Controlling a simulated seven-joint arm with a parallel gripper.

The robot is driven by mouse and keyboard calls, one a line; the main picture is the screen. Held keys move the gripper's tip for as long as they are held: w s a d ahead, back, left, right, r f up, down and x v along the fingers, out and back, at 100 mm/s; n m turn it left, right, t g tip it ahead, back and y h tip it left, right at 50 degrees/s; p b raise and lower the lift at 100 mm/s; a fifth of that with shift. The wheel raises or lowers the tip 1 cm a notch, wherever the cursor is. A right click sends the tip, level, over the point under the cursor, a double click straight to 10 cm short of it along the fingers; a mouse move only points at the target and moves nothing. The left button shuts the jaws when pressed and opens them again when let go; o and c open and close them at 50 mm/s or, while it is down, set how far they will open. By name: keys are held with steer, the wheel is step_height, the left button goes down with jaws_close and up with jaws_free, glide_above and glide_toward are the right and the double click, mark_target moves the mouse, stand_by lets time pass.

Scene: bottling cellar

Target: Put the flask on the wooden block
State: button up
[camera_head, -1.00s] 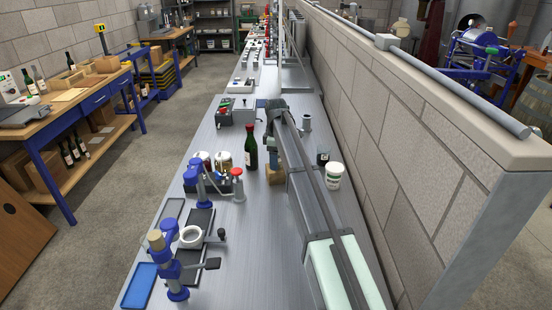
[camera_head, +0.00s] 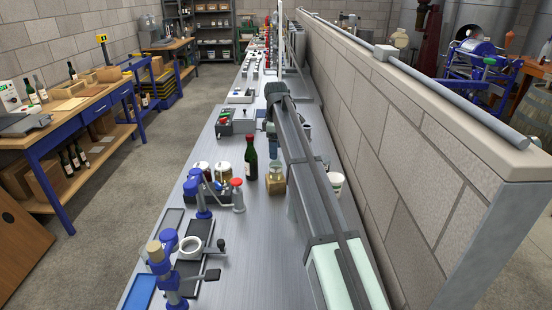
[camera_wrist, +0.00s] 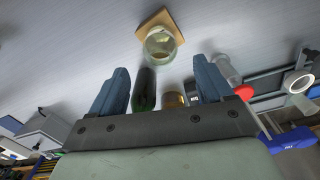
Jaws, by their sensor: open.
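The flask (camera_head: 275,168) is clear glass with something pale yellowish in its lower part. It stands upright on the small wooden block (camera_head: 275,186), right of the dark wine bottle. In the wrist view the flask (camera_wrist: 160,46) is seen from above at the top middle, with corners of the wooden block (camera_wrist: 153,19) showing around it. My gripper (camera_head: 271,126) is open and empty, up and back from the flask. In the wrist view its two blue-grey fingers (camera_wrist: 161,70) are spread wide, with the flask beyond the tips and apart from them.
A dark wine bottle (camera_head: 250,158) stands close left of the block. Lidded jars (camera_head: 224,173) and a red-capped container (camera_head: 237,194) stand farther left. A white tub (camera_head: 336,183) is right, partly behind my arm. A brick wall (camera_head: 400,150) borders the bench's right side.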

steer(key=shift+r, duration=1.4)
